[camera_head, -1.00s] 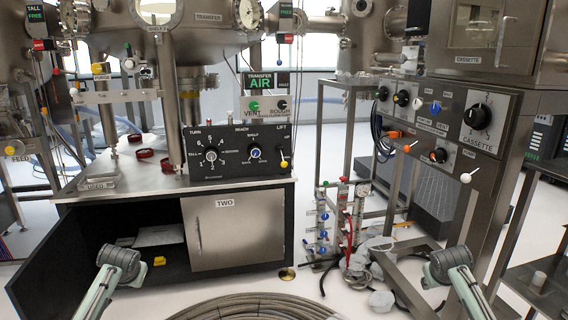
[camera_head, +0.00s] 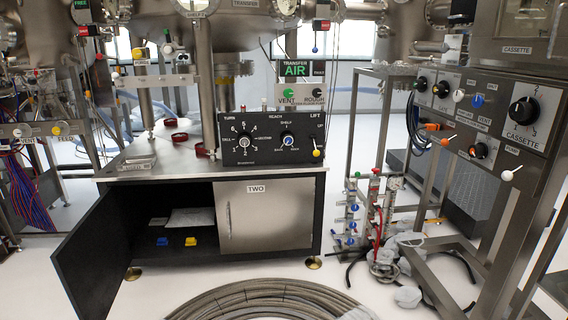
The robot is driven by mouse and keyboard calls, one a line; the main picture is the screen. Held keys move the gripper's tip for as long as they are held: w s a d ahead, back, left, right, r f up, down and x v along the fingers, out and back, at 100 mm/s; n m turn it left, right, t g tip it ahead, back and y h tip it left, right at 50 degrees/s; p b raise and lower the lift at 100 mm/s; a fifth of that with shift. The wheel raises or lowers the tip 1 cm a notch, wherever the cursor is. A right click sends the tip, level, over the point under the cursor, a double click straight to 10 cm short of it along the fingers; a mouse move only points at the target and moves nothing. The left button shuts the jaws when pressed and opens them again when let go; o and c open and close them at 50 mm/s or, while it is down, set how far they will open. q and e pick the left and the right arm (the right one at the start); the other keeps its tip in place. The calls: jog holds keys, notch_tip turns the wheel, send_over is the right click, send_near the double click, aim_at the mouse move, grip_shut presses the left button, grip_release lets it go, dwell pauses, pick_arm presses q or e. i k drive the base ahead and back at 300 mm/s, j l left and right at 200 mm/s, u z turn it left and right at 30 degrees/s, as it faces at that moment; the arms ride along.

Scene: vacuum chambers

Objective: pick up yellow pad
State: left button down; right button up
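The yellow pad (camera_head: 191,241) is a small yellow block on the dark floor of the open cabinet. It lies just right of a similar blue block (camera_head: 162,241). The cabinet's left door (camera_head: 98,245) stands open, swung out to the left. Its right door, marked TWO (camera_head: 253,214), is shut. Neither of my grippers shows in the head view.
A pale flat sheet (camera_head: 192,217) lies deeper in the cabinet. A large coil of ribbed hose (camera_head: 260,296) lies on the floor in front. Valves and tubing (camera_head: 372,225) stand right of the cabinet. A steel frame (camera_head: 480,260) is at the right. Pale floor is clear between the open door and the coil.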

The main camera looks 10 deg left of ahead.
aim_at(189, 240)
jog(key=j, duration=1.15)
jog(key=k+j, duration=0.15)
jog(key=j, duration=2.15)
jog(key=k+j, duration=0.1)
jog(key=j, duration=1)
jog(key=z, duration=0.05)
